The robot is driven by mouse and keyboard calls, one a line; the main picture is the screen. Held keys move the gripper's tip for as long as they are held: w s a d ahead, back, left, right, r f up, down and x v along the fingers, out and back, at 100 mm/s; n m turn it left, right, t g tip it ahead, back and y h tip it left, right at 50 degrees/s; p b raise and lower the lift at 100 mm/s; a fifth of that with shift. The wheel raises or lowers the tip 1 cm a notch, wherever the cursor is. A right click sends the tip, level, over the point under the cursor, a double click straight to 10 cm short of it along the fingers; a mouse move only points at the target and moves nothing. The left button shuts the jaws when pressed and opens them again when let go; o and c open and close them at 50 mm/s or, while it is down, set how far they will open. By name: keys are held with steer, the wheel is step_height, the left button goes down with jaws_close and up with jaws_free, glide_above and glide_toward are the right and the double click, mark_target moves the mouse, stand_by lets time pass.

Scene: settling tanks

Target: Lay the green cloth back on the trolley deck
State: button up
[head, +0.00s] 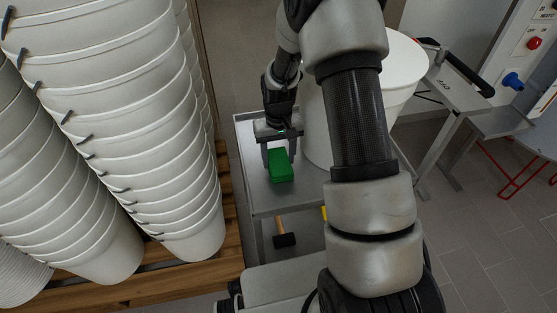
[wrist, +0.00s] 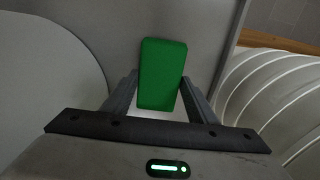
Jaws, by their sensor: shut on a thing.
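The green cloth (head: 281,168) shows as a folded green block over the grey trolley deck (head: 258,193). My gripper (head: 279,160) is shut on it, with a finger on each side. In the wrist view the green cloth (wrist: 161,75) lies between the two fingers of my gripper (wrist: 158,90), and the trolley deck (wrist: 211,50) is behind it. I cannot tell whether the underside of the cloth touches the deck. My arm hides part of the trolley on the right.
A large white tub (head: 400,75) stands on the trolley right of the cloth. Tall stacks of white buckets (head: 120,110) stand on a wooden pallet (head: 215,268) at left. A mallet (head: 284,239) lies below the deck. A metal stand (head: 452,92) is at right.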

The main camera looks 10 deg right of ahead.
mark_target(279, 161)
steer(key=shift+f, duration=0.3)
steer(key=o, duration=0.5)
steer(key=shift+f, duration=0.1)
steer(key=o, duration=0.4)
step_height(279, 161, up, 12)
steer(key=p, duration=0.3)
steer(key=shift+r, duration=0.2)
